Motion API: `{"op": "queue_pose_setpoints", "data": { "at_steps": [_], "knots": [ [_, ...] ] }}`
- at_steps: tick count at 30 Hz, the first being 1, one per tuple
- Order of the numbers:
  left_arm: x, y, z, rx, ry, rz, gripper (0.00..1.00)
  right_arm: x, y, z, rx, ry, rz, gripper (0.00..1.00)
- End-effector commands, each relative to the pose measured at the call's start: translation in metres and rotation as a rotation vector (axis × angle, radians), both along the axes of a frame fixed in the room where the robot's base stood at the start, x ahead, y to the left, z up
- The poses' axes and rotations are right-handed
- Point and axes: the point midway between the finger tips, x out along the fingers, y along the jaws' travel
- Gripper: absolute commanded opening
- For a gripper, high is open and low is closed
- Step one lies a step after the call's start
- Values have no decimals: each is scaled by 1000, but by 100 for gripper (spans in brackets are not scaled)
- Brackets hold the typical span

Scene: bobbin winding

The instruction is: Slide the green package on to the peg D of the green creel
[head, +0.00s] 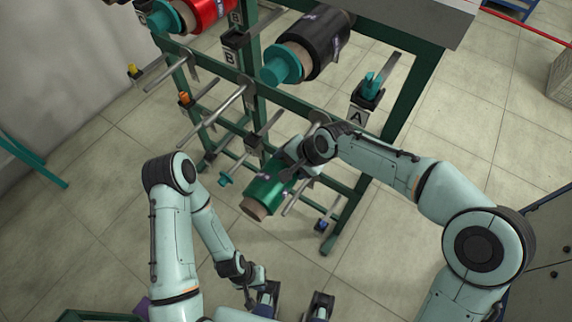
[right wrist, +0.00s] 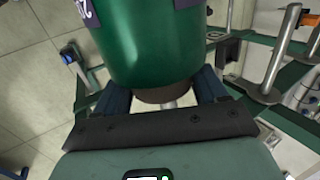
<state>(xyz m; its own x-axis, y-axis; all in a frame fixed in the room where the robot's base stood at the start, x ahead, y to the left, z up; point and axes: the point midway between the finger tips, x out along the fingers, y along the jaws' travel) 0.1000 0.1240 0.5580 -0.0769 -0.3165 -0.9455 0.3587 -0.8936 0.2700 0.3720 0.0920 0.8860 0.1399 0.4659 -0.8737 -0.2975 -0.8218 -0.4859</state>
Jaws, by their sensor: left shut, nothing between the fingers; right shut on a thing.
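The green package (head: 268,185) with its brown core is held beside the lower part of the green creel (head: 225,70) in the head view. It also fills the top middle of the right wrist view (right wrist: 150,45). My right gripper (head: 294,163) is shut on its core end, and its fingers flank the core in the wrist view. A bare metal peg (head: 298,197) passes close by the package. I cannot tell whether any peg is inside the core. The label for peg D is not readable. My left gripper (head: 262,287) is shut and empty at the bottom, away from the creel.
A black package (head: 318,42) and a red package (head: 207,12) sit on upper pegs. The label A (head: 357,117) marks a bracket at the right post. Several bare metal pegs (head: 228,114) stick out near the package.

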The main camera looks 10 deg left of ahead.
Motion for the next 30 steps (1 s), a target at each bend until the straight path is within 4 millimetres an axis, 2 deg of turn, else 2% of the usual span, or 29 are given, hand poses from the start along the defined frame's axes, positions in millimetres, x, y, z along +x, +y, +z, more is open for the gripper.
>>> {"op": "queue_pose_setpoints", "data": {
  "at_steps": [11, 30],
  "knots": [
    [1, 0, 2, 0, -1, 0, 0, 3, -1, 1, 2, -1, -1, 30],
    [12, 0, 32, 0, -13, 0, 0, 45, -16, 3, 2, -1, -2, 30]
  ]
}}
